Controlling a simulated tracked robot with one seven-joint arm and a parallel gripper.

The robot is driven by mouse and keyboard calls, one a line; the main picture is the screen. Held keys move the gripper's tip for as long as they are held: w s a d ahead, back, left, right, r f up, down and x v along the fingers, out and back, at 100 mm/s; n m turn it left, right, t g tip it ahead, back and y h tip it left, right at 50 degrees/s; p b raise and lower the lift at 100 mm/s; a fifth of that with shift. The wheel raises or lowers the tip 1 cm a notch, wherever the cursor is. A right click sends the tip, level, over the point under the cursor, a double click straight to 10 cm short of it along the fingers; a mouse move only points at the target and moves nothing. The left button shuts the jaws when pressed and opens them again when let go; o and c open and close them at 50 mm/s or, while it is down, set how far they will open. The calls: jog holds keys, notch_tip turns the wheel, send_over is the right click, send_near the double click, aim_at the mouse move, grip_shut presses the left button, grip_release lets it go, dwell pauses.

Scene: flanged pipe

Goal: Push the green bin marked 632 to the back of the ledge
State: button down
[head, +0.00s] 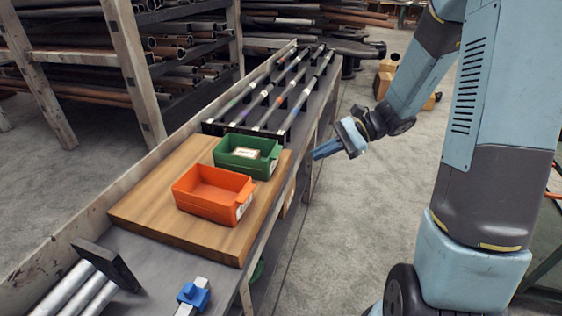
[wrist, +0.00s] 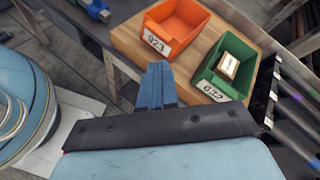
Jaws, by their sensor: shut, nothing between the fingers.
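The green bin marked 632 (head: 247,156) stands on a wooden board (head: 150,206), at the end nearer the pipe rack. In the wrist view the green bin (wrist: 229,68) shows its 632 label facing me, and a small pale box (wrist: 229,65) lies inside it. My gripper (head: 322,152) is shut and empty. It is out over the aisle side of the bench, to the right of the green bin and apart from it. In the wrist view its blue fingers (wrist: 155,80) point toward the board's near edge, between the two bins.
An orange bin (head: 212,192), labelled 923 in the wrist view (wrist: 175,28), stands beside the green bin. Pipes on a black rack (head: 270,95) lie beyond it. A raised bench edge (head: 75,228) runs behind the board. A blue clamp (head: 194,294) lies at the front.

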jog(key=w+d+f+m+t+y, duration=0.35)
jog(key=w+f+m+t, duration=0.45)
jog(key=w+f+m, duration=0.5)
jog(key=w+a+f+n, duration=0.1)
jog(key=w+a+n, duration=0.1)
jog(key=a, duration=1.1)
jog(key=shift+w+a+f+y, duration=0.25)
jog(key=shift+w+f+y, duration=0.1)
jog(key=shift+y, duration=0.1)
